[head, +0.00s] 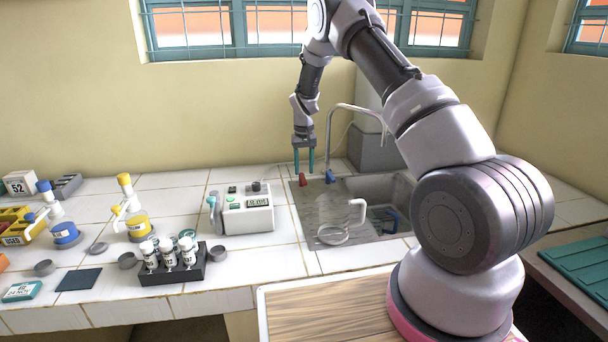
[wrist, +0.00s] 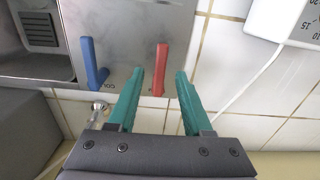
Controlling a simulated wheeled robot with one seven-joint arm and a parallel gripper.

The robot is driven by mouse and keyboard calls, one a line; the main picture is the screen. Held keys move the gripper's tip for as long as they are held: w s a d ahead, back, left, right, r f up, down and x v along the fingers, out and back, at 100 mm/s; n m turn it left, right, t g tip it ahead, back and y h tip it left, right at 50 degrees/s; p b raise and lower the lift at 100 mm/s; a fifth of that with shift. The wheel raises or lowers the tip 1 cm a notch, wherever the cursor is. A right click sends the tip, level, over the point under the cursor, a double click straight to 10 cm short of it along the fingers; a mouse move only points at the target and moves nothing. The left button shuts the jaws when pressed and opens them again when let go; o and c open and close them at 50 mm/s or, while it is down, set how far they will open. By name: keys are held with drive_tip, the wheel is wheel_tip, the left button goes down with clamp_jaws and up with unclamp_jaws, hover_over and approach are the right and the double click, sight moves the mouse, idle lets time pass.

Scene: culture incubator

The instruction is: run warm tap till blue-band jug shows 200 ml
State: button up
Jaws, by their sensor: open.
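My gripper (head: 304,170) is open and empty, its teal fingers pointing down just above the red tap lever (head: 303,180) at the sink's back left corner. In the wrist view, the red lever (wrist: 160,68) shows between the spread fingertips (wrist: 159,74); I see no contact. The blue tap lever (head: 330,176) stands to its right in the head view and left of the fingers in the wrist view (wrist: 94,62). A clear, handled jug (head: 357,212) stands by the sink's left part, under no visible stream. Its band and marks are too faint to read.
A white device (head: 247,213) stands left of the sink. A vial rack (head: 190,272) and flasks (head: 66,232) occupy the left counter.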

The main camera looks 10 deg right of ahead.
wheel_tip(320, 180, up, 8)
idle(0.5)
wheel_tip(320, 180, up, 15)
drive_tip(key=m+t+y, duration=0.1)
drive_tip(key=t, duration=0.1)
hover_over(304, 179)
drive_tip(key=s+d, duration=0.2)
drive_tip(key=s, duration=0.4)
drive_tip(key=s+d+r+m+t, duration=0.1)
drive_tip(key=s+d+r, duration=0.1)
drive_tip(key=s+r, duration=0.7)
drive_tip(key=s+d+r+m+t, duration=0.1)
drive_tip(key=s+r+t, duration=0.1)
drive_tip(key=s, duration=1)
drive_tip(key=s+r+m+t+y, duration=0.1)
drive_tip(key=s+r+t, duration=0.1)
drive_tip(key=s, duration=1.1)
drive_tip(key=shift+s+d+r, duration=0.15)
drive_tip(key=shift+d+r, duration=0.25)
drive_tip(key=shift+r, duration=0.2)
